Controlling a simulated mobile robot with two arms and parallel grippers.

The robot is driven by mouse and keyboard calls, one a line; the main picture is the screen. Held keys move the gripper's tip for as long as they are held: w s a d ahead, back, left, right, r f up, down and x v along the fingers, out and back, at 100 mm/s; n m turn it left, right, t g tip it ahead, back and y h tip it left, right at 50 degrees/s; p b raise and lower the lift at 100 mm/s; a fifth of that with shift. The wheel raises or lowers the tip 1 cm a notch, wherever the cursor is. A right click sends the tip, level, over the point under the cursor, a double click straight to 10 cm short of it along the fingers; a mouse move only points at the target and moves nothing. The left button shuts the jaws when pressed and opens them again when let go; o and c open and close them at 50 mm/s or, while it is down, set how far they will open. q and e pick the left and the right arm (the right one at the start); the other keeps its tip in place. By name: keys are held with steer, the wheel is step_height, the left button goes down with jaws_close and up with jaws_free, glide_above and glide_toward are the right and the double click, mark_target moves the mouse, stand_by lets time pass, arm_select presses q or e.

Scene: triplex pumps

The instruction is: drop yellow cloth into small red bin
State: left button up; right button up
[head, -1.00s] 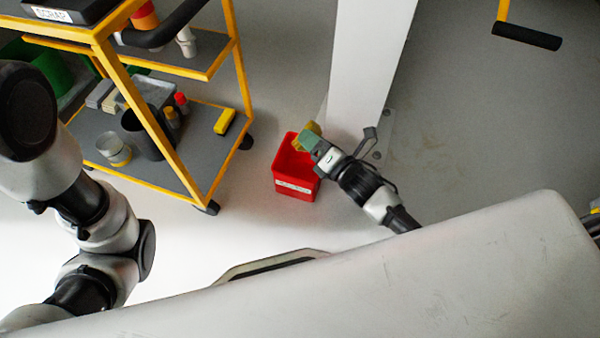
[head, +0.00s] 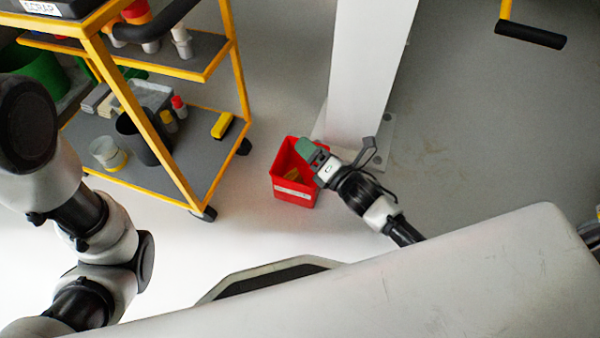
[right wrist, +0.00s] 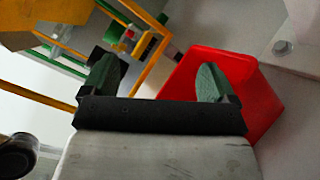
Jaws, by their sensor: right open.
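The small red bin (head: 295,187) stands on the floor by the foot of the white column, and it also shows behind my fingers in the right wrist view (right wrist: 262,108). The yellow cloth (head: 292,175) shows as a dark yellow patch inside the bin in the head view. My right gripper (head: 305,148) is over the bin's far right rim. Its two green fingers (right wrist: 155,80) are spread apart with nothing between them. My left arm comes in from the left in the head view, but its gripper is out of the picture.
A yellow-framed cart (head: 190,195) with cups, bottles and a yellow block stands left of the bin. The white column (head: 365,70) with its bolted floor plate stands just behind the bin. Open floor (head: 470,130) lies to the right.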

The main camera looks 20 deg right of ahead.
steer(key=p+v, duration=0.5)
steer(key=v, duration=0.5)
steer(key=shift+s+d, duration=0.2)
steer(key=shift+s, duration=0.15)
steer(key=shift+p, duration=0.3)
